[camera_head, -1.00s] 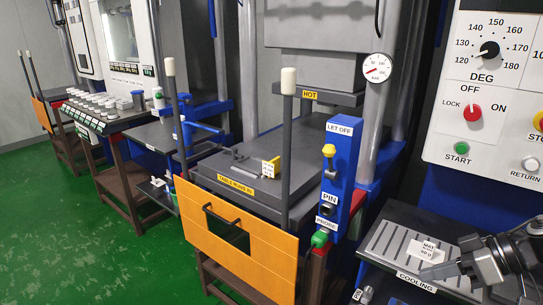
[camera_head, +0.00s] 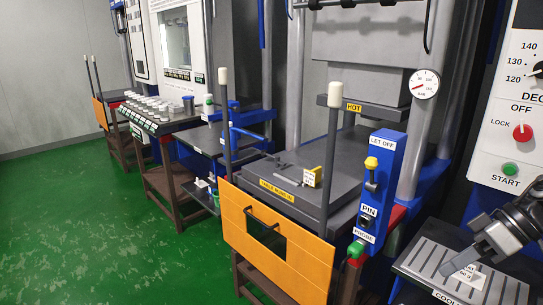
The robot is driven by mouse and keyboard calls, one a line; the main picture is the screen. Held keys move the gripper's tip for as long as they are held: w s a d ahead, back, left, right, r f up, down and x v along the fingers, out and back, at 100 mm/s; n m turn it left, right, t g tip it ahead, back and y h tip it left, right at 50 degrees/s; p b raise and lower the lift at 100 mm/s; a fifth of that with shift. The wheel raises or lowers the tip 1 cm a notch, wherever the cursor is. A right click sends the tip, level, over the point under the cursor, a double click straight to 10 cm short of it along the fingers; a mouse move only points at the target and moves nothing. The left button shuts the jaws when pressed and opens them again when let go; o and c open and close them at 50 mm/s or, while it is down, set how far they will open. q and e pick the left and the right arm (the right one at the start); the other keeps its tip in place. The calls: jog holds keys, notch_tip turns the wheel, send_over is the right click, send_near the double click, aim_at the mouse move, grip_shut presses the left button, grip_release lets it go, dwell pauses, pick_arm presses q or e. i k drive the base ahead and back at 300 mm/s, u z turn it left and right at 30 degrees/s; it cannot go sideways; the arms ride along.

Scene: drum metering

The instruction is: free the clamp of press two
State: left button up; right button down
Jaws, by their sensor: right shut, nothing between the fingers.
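A press with an orange front guard (camera_head: 290,262) stands in the middle; no label in view marks it as press two. On its dark table (camera_head: 262,167) are a dark bar-like fitting (camera_head: 278,163) and a yellow piece (camera_head: 314,175) with a white tag. I cannot tell which part is the clamp. A blue post (camera_head: 390,165) at the right has a yellow-knobbed LET OFF lever (camera_head: 371,164), a PIN hole and a green PROBE part (camera_head: 356,249). My right gripper (camera_head: 447,270) is shut and empty above the cooling tray at lower right. My left gripper is out of view.
The grey slatted cooling tray (camera_head: 428,258) holds a white card (camera_head: 466,276), partly hidden by my gripper. A gauge (camera_head: 424,84) and control panel (camera_head: 510,110) are at right. Two upright posts with white tops (camera_head: 334,95) flank the guard. Green floor (camera_head: 90,230) is clear at left.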

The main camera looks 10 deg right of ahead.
aim_at(264, 154)
jog(key=u, duration=0.5)
jog(key=k, duration=0.55)
jog(key=u, duration=0.55)
jog(key=i, duration=1.7)
jog(key=z, duration=0.9)
jog(key=i, duration=1.85)
jog(key=z, duration=0.85)
